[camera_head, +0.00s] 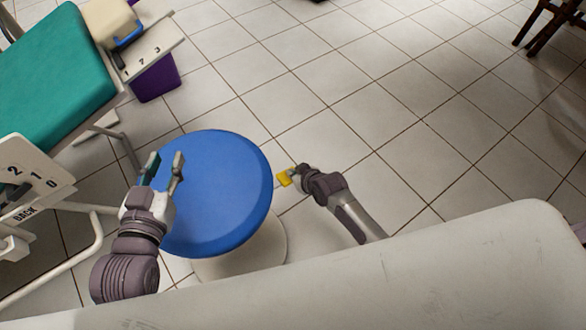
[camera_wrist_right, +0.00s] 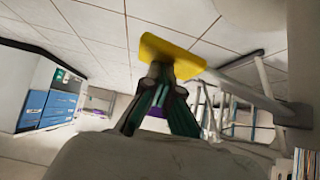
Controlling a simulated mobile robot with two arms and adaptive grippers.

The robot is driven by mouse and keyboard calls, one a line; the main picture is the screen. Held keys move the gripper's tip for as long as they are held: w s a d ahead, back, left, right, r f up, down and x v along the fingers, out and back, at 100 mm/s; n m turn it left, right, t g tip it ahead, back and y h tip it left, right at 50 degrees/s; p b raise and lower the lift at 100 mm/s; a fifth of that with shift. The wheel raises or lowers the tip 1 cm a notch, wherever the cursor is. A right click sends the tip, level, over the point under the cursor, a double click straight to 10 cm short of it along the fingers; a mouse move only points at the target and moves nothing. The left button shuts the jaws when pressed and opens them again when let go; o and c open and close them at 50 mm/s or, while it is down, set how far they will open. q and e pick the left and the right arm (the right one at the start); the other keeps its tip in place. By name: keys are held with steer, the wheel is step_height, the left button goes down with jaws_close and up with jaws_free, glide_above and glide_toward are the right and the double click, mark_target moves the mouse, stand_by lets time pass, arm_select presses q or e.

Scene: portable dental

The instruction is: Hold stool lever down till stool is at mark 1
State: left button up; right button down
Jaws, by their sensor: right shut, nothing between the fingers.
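The stool has a round blue seat (camera_head: 222,190) on a pale base (camera_head: 262,248). Its yellow lever paddle (camera_head: 284,179) sticks out at the seat's right side. My right gripper (camera_head: 293,173) is at the paddle and shut, with nothing held. In the right wrist view the yellow paddle (camera_wrist_right: 165,52) lies across the closed fingertips (camera_wrist_right: 163,80); I cannot tell whether they press on it. My left gripper (camera_head: 165,165) is open and empty over the seat's left edge. I cannot make out a height mark on the stool itself.
A teal dental chair (camera_head: 55,80) stands upper left. A white panel numbered 2, 1, 0 with "BACK" (camera_head: 42,168) is at the left edge, and a panel numbered 1, 2, 3 (camera_head: 150,50) sits above a purple bin (camera_head: 155,80).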

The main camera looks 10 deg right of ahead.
steer(key=shift+s+d+f, duration=0.2)
steer(key=shift+s+f, duration=0.35)
steer(key=shift+f, duration=0.05)
steer(key=w+r+v, duration=0.1)
steer(key=v, duration=1.1)
steer(key=shift+a, duration=0.2)
steer(key=shift+w+r, duration=0.1)
